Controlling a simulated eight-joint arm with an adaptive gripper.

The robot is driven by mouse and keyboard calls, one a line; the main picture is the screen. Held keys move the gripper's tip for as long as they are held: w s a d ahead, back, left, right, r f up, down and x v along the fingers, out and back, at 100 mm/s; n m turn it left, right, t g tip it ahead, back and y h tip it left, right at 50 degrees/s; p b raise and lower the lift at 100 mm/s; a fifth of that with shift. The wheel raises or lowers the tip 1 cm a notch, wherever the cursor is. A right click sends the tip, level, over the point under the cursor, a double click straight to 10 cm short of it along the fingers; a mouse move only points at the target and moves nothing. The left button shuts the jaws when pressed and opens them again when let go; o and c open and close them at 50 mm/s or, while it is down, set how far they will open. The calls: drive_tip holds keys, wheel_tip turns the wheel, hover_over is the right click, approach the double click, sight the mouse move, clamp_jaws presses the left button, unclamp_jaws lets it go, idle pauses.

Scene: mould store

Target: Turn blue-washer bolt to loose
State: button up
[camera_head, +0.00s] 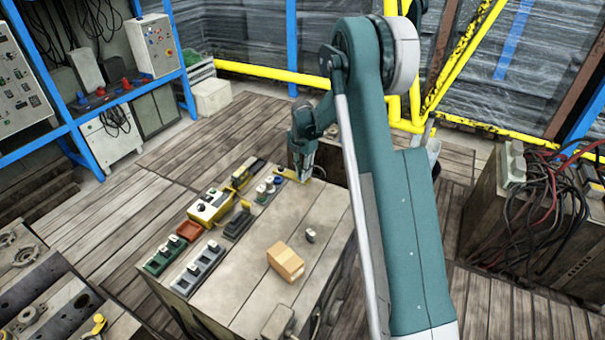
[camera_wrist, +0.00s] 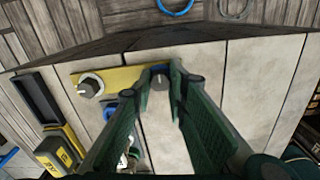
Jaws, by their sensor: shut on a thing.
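In the wrist view the blue-washer bolt (camera_wrist: 161,82) has a dark grey head. It stands at the right end of a yellow plate (camera_wrist: 122,76), with a bit of its blue washer showing behind it. My gripper (camera_wrist: 160,84) is shut on the bolt head, with one green finger on each side. The fingers hide much of the washer. A second bolt (camera_wrist: 90,85) with a pale washer stands on the left of the same plate. In the head view my gripper (camera_head: 305,175) is down at the far edge of the bench, and the bolt itself cannot be made out.
A plate with several knobs (camera_head: 268,188) lies left of my gripper. The bench's right side is mostly clear.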

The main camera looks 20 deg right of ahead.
drive_tip(key=shift+s+f, duration=0.1)
drive_tip(key=o, duration=0.9)
drive_tip(key=shift+r, duration=0.2)
wheel_tip(320, 180, up, 12)
drive_tip(key=shift+f, duration=0.15)
idle(0.4)
